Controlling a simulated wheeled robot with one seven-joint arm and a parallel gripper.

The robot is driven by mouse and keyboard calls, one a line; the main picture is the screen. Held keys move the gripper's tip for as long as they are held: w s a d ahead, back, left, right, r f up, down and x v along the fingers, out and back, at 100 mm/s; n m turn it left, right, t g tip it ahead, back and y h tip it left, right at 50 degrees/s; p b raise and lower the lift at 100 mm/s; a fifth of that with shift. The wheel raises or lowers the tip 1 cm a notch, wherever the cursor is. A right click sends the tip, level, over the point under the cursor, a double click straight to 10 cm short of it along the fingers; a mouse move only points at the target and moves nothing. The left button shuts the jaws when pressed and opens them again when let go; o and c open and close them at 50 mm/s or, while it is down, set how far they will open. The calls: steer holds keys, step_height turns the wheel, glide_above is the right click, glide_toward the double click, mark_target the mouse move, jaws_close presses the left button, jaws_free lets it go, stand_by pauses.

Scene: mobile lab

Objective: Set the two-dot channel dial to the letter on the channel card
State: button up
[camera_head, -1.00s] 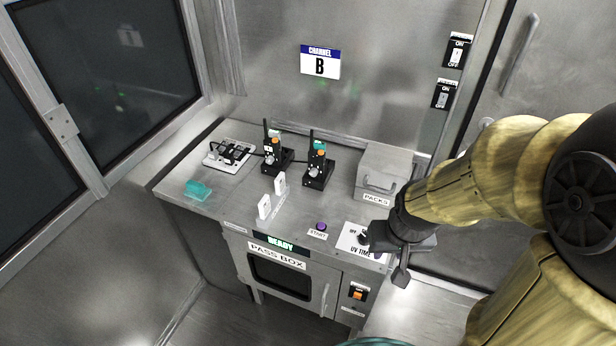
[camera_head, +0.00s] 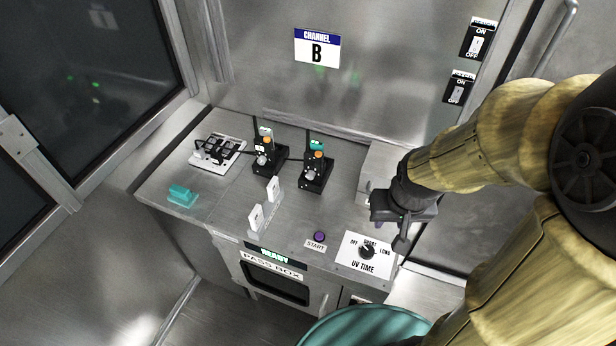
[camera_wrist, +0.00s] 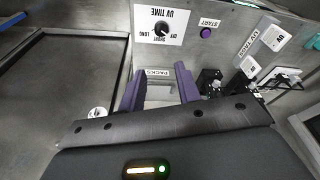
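The channel card (camera_head: 317,48) on the back wall reads B. Two black handsets with antennas and knobs stand on the counter: a left handset (camera_head: 266,160) and a right handset (camera_head: 316,176). Their dot marks and dial letters are too small to read. In the wrist view a dark handset (camera_wrist: 210,83) shows right of my fingers, partly hidden. My gripper (camera_head: 403,228) is over the counter's right part, right of both handsets and apart from them. In the wrist view my gripper (camera_wrist: 160,78) has two purple fingers spread apart with nothing held between them.
A UV TIME dial plate (camera_head: 366,255) and a purple START button (camera_head: 319,236) are at the counter's front. The packs box (camera_head: 376,165) is partly behind my gripper. White upright cards (camera_head: 256,218) stand before the handsets. A teal block (camera_head: 182,196) lies at left.

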step_height(320, 180, down, 12)
steer(key=a+n+g+h+b, duration=0.25)
steer(key=n+h, duration=0.55)
steer(key=n, duration=0.8)
steer(key=w+a+f+n+t+b, duration=0.1)
steer(key=w+a+f+n+t, duration=0.1)
steer(key=n, duration=0.5)
steer(key=w+a+f+n+t+b, duration=0.1)
steer(key=w+a+f+n+t, duration=0.2)
steer(key=w+a+n+t, duration=0.2)
steer(key=w+a+f+n+t+h+b, duration=0.1)
steer(key=w+a+f+n+t+b, duration=0.1)
steer(key=a+n+t, duration=0.5)
steer(key=shift+w+a+f+n, duration=0.15)
steer(key=shift+w+a+n, duration=0.2)
steer(key=shift+a+n, duration=0.4)
steer(key=shift+w+a+f+n, duration=0.15)
steer(key=shift+w+a+n, duration=0.3)
steer(key=shift+n, duration=0.5)
steer(key=a+n+t+y, duration=0.2)
steer(key=a, duration=0.1)
steer(key=a+f+n+t+y, duration=0.1)
steer(key=a+n, duration=0.1)
steer(key=shift+s+a+f, duration=0.1)
steer(key=shift+s+a, duration=0.05)
steer(key=shift+s, duration=0.25)
steer(key=shift+w+d, duration=0.1)
steer(key=shift+d, duration=0.1)
